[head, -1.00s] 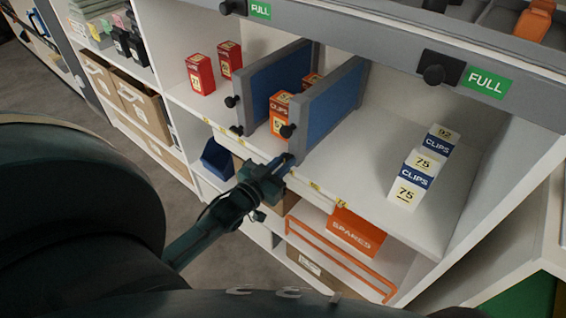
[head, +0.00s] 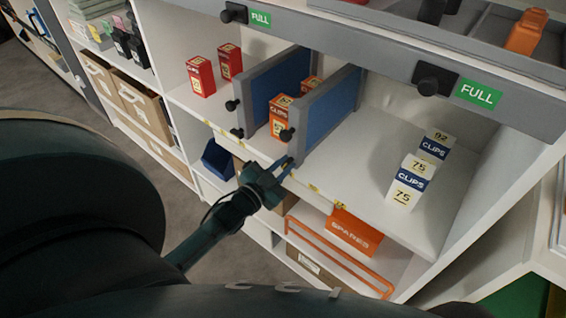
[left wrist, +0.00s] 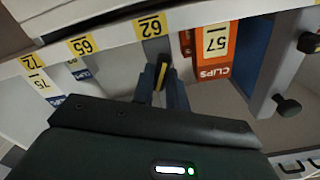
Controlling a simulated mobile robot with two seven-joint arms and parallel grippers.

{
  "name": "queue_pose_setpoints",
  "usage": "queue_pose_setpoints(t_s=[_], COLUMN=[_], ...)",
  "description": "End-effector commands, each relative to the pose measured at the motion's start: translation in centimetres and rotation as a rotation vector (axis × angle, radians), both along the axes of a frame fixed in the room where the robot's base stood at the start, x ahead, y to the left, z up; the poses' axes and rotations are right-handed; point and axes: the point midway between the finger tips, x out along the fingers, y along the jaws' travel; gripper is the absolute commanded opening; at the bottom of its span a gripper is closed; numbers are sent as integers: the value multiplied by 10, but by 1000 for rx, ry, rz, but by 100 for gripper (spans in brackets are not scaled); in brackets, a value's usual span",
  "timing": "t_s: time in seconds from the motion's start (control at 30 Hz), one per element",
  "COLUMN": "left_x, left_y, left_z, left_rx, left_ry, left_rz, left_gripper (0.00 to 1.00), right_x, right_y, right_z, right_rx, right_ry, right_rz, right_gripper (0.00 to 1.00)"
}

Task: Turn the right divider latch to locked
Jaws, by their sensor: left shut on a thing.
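The right divider (head: 328,112) is a blue panel in a grey frame, standing upright on the white shelf. A black knob (head: 287,135) sits on its front edge. My left gripper (head: 287,167) is at the foot of that front edge, by the shelf lip. In the left wrist view its fingers (left wrist: 162,76) are closed around a small dark and yellow piece, which appears to be the right divider latch (left wrist: 162,70). The fingers hide most of it, so its exact angle cannot be told. My right gripper is not in view.
The left divider (head: 272,88) has black knobs at its front. Orange clips boxes (head: 281,117) stand between the dividers, white clips boxes (head: 411,181) on the right. A grey rail (head: 400,62) with FULL labels crosses above. An orange spares bin (head: 355,231) is below.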

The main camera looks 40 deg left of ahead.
Motion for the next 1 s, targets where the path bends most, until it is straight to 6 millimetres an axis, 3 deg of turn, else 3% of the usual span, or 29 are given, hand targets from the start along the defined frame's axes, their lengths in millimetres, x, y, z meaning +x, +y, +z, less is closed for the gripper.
queue_pose_setpoints(t_s=[1.0], left_x=[0], left_y=[-2], left_z=[-4], left_rx=[924], left_ry=[-72], left_rz=[0], left_gripper=[0], right_x=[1], right_y=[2], right_z=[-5], right_rx=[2], right_ry=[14], right_rz=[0], right_gripper=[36])
